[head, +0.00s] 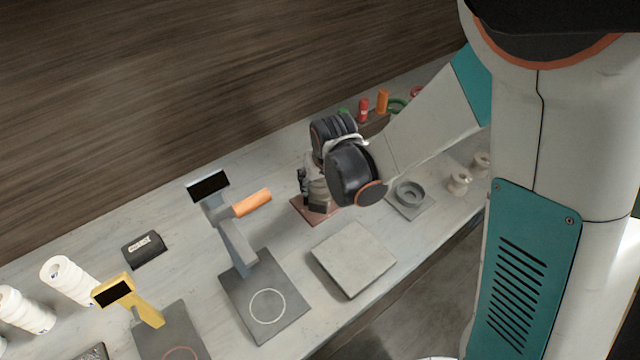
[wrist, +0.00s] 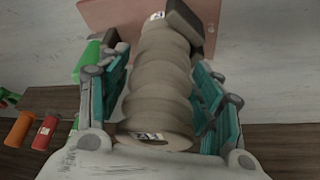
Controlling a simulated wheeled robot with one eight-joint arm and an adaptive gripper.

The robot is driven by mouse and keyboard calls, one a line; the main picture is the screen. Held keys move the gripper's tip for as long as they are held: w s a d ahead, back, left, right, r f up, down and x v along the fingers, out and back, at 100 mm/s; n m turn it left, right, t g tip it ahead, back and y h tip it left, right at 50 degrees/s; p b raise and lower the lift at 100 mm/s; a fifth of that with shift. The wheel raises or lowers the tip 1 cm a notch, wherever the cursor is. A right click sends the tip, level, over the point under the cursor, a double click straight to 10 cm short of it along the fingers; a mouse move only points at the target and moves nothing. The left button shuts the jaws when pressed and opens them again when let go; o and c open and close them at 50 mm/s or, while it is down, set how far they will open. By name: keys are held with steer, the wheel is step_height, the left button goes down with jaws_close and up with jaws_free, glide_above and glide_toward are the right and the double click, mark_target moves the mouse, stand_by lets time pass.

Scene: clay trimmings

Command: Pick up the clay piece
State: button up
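The clay piece looks like a grey-brown ribbed column with small white labels; in the wrist view (wrist: 162,85) it runs lengthwise between my fingers. In the head view it shows only partly (head: 318,190), beneath my wrist, over a reddish-brown plate (head: 305,211). The plate also shows in the wrist view (wrist: 100,16). My gripper (wrist: 160,45) points down with one teal-sided finger on each side of the piece. The fingers lie very close to it; I cannot tell whether they press on it. In the head view my wrist hides most of the gripper (head: 314,195).
A grey slab (head: 353,259) lies in front, and a plate with a round dish (head: 409,194) stands right. Red (head: 363,110) and orange (head: 382,101) cylinders stand behind.

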steer(key=c, duration=1)
steer(key=shift+r, duration=0.1)
